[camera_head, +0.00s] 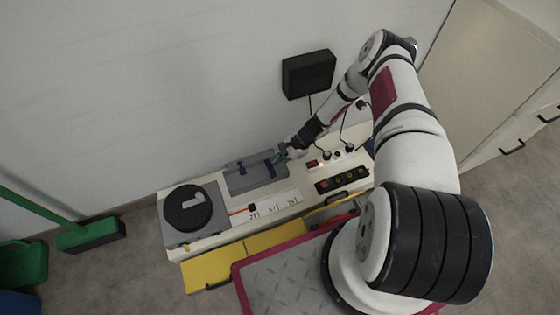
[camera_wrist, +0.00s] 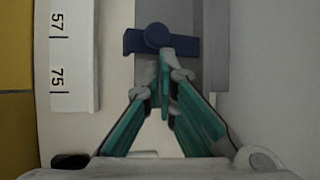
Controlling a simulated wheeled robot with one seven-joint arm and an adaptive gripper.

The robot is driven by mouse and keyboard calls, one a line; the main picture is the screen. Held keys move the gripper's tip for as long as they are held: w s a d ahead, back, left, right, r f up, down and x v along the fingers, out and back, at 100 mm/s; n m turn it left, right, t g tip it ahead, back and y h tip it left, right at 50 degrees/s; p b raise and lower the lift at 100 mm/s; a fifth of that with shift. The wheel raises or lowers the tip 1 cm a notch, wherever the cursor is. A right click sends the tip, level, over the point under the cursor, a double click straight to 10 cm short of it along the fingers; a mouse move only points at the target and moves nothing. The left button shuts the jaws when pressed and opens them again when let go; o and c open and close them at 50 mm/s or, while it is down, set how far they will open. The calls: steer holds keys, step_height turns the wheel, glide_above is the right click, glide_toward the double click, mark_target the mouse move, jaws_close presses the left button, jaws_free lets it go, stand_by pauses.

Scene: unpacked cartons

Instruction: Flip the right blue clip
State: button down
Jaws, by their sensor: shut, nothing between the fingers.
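A grey box (camera_head: 255,177) lies on the bench with two small blue clips along it. The left blue clip (camera_head: 240,166) is farther along. In the wrist view, one blue clip (camera_wrist: 157,38), a bar with a round knob, lies across the grey box's edge. My gripper (camera_head: 283,153), with green fingers, is at the box's right end. In the wrist view my gripper (camera_wrist: 165,73) is shut and empty, its tips at the clip's lower edge. I cannot tell whether they touch it.
A black round disc (camera_head: 187,207) on a grey base stands at the bench's left. A white numbered strip (camera_head: 275,206) lies in front of the box. A black socket strip (camera_head: 342,180) and cables are to the right. The wall is close behind.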

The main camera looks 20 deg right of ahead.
steer(key=shift+w+a+r, duration=0.15)
steer(key=shift+w+r, duration=0.5)
steer(key=shift+r, duration=0.1)
stand_by(0.5)
steer(key=shift+w+r+b, duration=0.3)
steer(key=shift+w+b, duration=0.25)
stand_by(0.7)
steer(key=shift+r, duration=0.1)
stand_by(0.9)
